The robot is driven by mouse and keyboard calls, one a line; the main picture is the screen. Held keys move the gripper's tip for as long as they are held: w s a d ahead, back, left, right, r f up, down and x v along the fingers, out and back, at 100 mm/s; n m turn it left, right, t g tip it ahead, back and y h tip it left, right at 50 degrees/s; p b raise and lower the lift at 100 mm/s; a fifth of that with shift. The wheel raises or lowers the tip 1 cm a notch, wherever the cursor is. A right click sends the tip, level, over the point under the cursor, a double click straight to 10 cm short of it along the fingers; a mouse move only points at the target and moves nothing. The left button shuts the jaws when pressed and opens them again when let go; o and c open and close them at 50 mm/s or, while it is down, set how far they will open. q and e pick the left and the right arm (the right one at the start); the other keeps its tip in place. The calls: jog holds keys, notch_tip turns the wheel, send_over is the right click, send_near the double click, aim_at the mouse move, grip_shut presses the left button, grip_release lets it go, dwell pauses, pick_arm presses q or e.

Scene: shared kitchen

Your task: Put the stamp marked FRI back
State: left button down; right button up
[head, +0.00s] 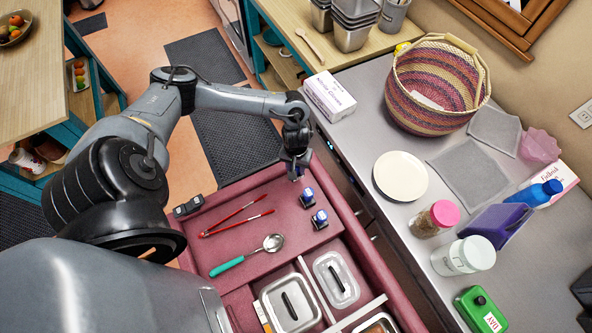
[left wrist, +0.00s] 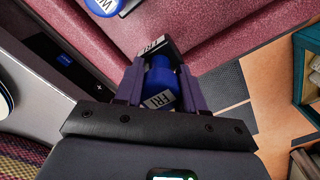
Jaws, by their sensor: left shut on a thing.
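My left gripper (head: 295,175) is over the far end of the maroon open drawer (head: 265,215). In the left wrist view its fingers (left wrist: 158,88) are shut on the blue stamp marked FRI (left wrist: 158,101), which also shows a white FRI label beyond the fingertips. In the head view the gripper mostly hides this stamp. Two blue-topped stamps with dark bases, a farther one (head: 308,196) and a nearer one (head: 320,218), stand in the drawer by its right wall. A stamp with a partly cut-off W label (left wrist: 102,4) shows in the left wrist view. My right gripper is out of view.
Red tongs (head: 236,224), a green-handled ladle (head: 245,256) and lidded containers (head: 290,302) lie in the drawer. The counter on the right holds a white box (head: 329,97), woven basket (head: 435,90), plate (head: 400,176) and jars. Bare drawer floor lies left of the stamps.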

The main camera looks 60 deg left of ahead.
pick_arm(q)
jog(key=shift+f+b, duration=0.3)
jog(key=shift+f, duration=2.35)
jog(key=c, duration=0.7)
grip_release()
jog(key=shift+f, duration=0.15)
jog(key=shift+o, duration=0.2)
